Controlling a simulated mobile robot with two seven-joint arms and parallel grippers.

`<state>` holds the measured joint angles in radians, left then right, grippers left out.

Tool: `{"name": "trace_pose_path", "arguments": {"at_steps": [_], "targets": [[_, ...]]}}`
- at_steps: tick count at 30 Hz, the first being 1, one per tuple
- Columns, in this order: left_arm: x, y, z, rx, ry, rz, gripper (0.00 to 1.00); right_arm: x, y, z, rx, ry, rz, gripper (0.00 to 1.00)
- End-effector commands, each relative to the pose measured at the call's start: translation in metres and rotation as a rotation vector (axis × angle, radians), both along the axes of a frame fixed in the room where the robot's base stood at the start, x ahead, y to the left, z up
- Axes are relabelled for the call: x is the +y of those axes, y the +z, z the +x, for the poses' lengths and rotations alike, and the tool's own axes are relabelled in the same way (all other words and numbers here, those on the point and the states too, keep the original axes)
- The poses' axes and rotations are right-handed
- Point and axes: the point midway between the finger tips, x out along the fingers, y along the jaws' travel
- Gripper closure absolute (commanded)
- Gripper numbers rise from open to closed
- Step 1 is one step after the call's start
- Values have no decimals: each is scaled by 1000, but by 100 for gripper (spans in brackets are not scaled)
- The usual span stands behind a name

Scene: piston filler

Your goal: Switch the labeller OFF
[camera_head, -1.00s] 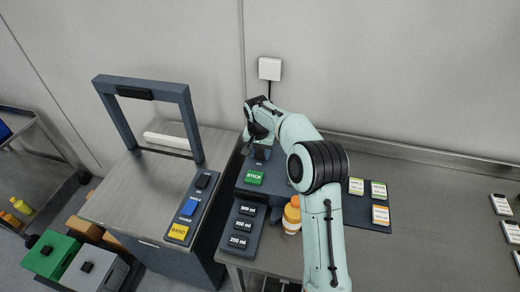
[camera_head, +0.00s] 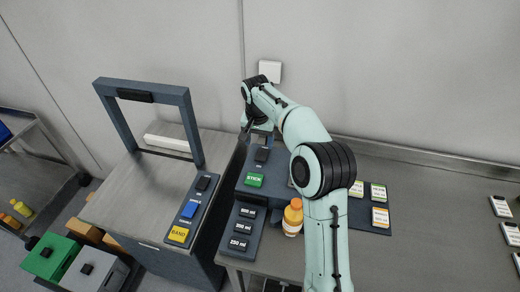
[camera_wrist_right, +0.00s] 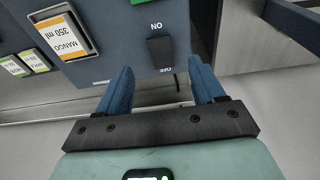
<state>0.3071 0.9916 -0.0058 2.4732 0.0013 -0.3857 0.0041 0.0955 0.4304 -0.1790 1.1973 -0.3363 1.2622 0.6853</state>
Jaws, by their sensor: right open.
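The labeller (camera_head: 277,170) is a dark blue unit on the bench with a green STICK button (camera_head: 254,180). Its black rocker switch (camera_head: 262,155) is near its back edge. In the right wrist view the switch (camera_wrist_right: 160,50) sits between an ON marking and an OFF marking, both upside down. I cannot tell which side is pressed. My right gripper (camera_wrist_right: 163,82) is open and empty. Its blue fingers point toward the labeller's edge at the OFF end, apart from the switch. In the head view the right gripper (camera_head: 246,128) is partly hidden by its own wrist. My left gripper is not in view.
Left is a machine with a dark arch (camera_head: 187,115) and a BAND button (camera_head: 178,234). A volume button panel (camera_head: 241,229) and orange bottle (camera_head: 293,217) stand in front of the labeller. Label cards (camera_head: 379,217) lie right. A wall box (camera_head: 270,71) is behind.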

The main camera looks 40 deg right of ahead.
Motion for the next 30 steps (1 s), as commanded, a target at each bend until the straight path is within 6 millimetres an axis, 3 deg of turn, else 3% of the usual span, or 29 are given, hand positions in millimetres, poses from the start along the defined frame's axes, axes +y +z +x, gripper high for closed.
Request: {"name": "trace_pose_path", "arguments": {"at_steps": [3,10,30], "targets": [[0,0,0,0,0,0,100,3,25,-2,-3,0,0,32],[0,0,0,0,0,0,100,6,50,-5,1,0,0,32],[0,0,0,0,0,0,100,6,54,-5,3,0,0,32]]}}
